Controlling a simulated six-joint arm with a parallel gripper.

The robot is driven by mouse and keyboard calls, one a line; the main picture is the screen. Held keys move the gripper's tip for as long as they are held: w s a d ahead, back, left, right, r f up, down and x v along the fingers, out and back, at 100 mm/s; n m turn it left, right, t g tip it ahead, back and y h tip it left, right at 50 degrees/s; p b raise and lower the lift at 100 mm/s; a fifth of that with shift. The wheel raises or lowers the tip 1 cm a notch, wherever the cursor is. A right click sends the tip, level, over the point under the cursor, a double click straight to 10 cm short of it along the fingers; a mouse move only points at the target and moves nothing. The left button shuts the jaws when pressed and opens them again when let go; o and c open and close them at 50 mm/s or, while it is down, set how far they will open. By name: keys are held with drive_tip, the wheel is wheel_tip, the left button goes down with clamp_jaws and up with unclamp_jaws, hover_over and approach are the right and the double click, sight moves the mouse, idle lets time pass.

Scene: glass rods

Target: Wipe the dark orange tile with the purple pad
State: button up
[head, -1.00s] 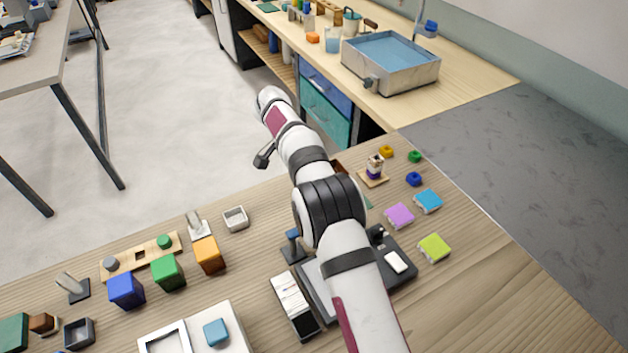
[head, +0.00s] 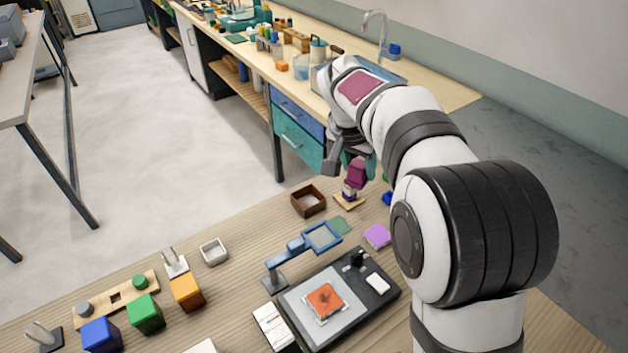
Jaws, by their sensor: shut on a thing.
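The dark orange tile (head: 325,299) lies flat on the light grey plate of a dark device on the wooden table, with small clips or marks at its edges. My gripper (head: 354,158) is at the far side of the table, pointing down, well apart from the tile. It is shut on the purple pad (head: 357,174), whose upper part is between or just under the fingers. The pad is at a small wooden stand (head: 349,203); I cannot tell whether it still touches the stand. My arm hides the table's right side.
A blue-framed magnifier (head: 320,237) on a post stands just behind the device. A brown open box (head: 308,201), a green tile (head: 341,226) and a lilac tile (head: 377,236) lie nearby. A white and black box (head: 273,327) stands left of the device. Coloured cubes sit front left.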

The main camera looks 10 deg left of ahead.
drive_tip(key=s+d+r+n, duration=0.1)
drive_tip(key=s+d+r, duration=0.4)
drive_tip(key=s+d, duration=0.35)
drive_tip(key=shift+s+a+f+m+g+h, duration=0.25)
drive_tip(key=shift+s+a+f+m+g, duration=1.2)
drive_tip(key=shift+f+m, duration=2.4)
drive_tip(key=shift+s+a+f+m+g+h, duration=0.2)
drive_tip(key=shift+s+a+f+m+g, duration=1.25)
drive_tip(key=shift+f+m, duration=2.35)
drive_tip(key=shift+s+a+f+m+g+h, duration=0.25)
drive_tip(key=shift+s+a+f+m+g, duration=0.55)
drive_tip(key=shift+s+a+f+m, duration=2.2)
drive_tip(key=f, duration=0.1)
drive_tip(key=w+d+f+m, duration=0.1)
drive_tip(key=d+f+m, duration=0.1)
drive_tip(key=shift+w, duration=0.25)
drive_tip(key=shift+w+a+r, duration=0.15)
drive_tip(key=shift+w+a, duration=0.35)
drive_tip(key=shift+w, duration=0.15)
clamp_jaws()
drive_tip(key=shift+w+a, duration=1.6)
drive_tip(key=shift+s+d, duration=2.2)
wheel_tip(320, 180, up, 8)
